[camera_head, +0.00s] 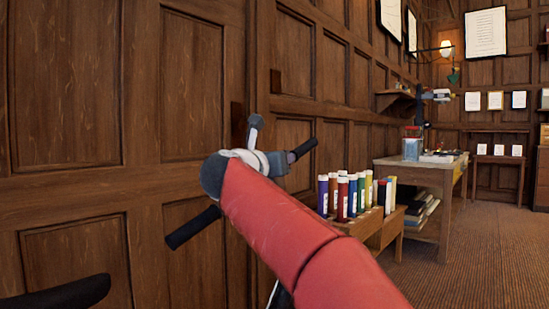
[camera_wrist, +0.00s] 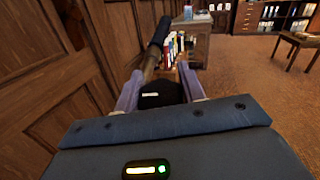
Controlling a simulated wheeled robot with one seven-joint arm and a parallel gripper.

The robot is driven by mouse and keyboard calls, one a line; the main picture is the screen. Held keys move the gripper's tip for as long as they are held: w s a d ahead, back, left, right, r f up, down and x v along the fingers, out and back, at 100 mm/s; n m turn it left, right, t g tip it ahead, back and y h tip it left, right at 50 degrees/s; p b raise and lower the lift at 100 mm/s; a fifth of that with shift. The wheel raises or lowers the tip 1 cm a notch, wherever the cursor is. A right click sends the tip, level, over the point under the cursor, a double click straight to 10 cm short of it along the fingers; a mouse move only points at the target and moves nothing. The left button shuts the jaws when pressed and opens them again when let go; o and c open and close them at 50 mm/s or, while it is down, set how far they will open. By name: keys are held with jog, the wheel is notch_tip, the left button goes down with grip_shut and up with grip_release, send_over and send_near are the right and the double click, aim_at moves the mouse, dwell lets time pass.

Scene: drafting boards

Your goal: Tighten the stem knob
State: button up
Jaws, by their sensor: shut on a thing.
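A dark, rounded piece, which I take to be the stem knob (camera_wrist: 160,98), sits between my two pale purple fingers in the wrist view. My gripper (camera_wrist: 160,86) is shut on it, with one finger on each side. A bar with a black grip (camera_wrist: 157,38) rises just beyond the fingers. In the head view, my gripper (camera_head: 288,158) is partly hidden by my red arm. Black grips show at the upper right (camera_head: 304,149) and lower left (camera_head: 193,228) of it. The knob cannot be made out in the head view.
A wood-panelled wall (camera_head: 190,90) runs close along the left. Several coloured tubes (camera_head: 352,193) stand in a low wooden rack to the right. A wooden table (camera_head: 428,172) is behind it. Open floor (camera_head: 470,250) lies at the right. A black shape (camera_head: 60,294) is at the lower left.

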jog(key=shift+s+d+m+g+h+p, duration=0.15)
jog(key=shift+m+g+h+p, duration=0.25)
jog(key=shift+m+h, duration=0.8)
jog(key=o, duration=1)
jog(key=shift+c, duration=0.2)
jog(key=v, duration=0.7)
jog(key=shift+s+a+b, duration=0.25)
jog(key=shift+b, duration=0.15)
